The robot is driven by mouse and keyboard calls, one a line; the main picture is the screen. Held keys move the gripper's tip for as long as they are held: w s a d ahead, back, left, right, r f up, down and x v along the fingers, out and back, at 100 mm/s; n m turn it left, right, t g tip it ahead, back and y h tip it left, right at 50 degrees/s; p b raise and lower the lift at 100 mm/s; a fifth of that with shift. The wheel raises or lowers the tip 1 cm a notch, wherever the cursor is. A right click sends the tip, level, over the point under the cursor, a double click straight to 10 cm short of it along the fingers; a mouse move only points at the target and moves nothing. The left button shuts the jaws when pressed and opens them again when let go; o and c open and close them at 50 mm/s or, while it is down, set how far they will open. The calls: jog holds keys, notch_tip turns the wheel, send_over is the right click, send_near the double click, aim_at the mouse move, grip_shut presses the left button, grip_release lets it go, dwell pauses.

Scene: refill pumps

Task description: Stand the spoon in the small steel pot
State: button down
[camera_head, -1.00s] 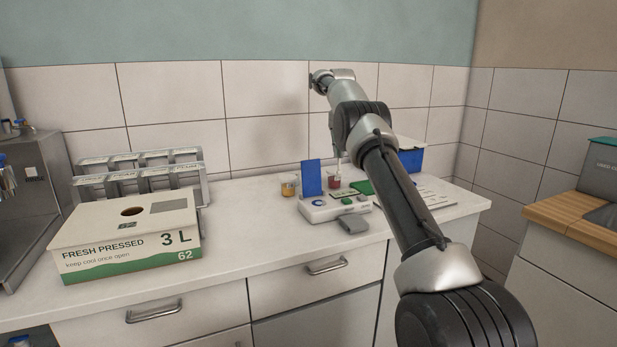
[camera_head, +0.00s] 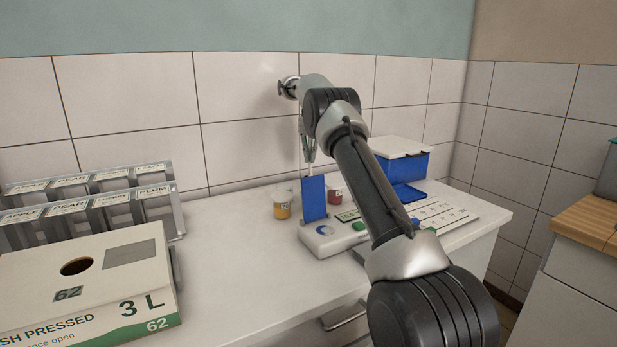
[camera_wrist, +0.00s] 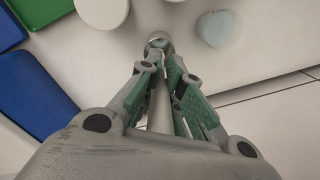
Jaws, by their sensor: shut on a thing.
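My gripper (camera_wrist: 161,62) points down in the wrist view, with its green-padded fingers closed on the spoon. A pale, narrow shaft of the spoon (camera_wrist: 160,108) shows between the fingers. A small shiny round steel piece (camera_wrist: 158,40) shows at the fingertips. I cannot tell whether it is the spoon's end or the small steel pot. In the head view my gripper (camera_head: 309,157) hangs above the counter, behind the blue upright panel (camera_head: 314,198), which hides what is below it. I cannot clearly make out the small steel pot in the head view.
A yellow-filled jar (camera_head: 282,206) and a red-filled jar (camera_head: 335,194) stand near the blue panel. A white scale-like device (camera_head: 322,245) stands in front. A blue box (camera_head: 402,165) is at the right. A juice carton (camera_head: 85,290) and labelled racks (camera_head: 150,200) are at left.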

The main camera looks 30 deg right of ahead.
aim_at(310, 168)
jog(key=shift+f, duration=3)
jog(key=c, duration=1.6)
grip_release()
jog(key=shift+f, duration=0.15)
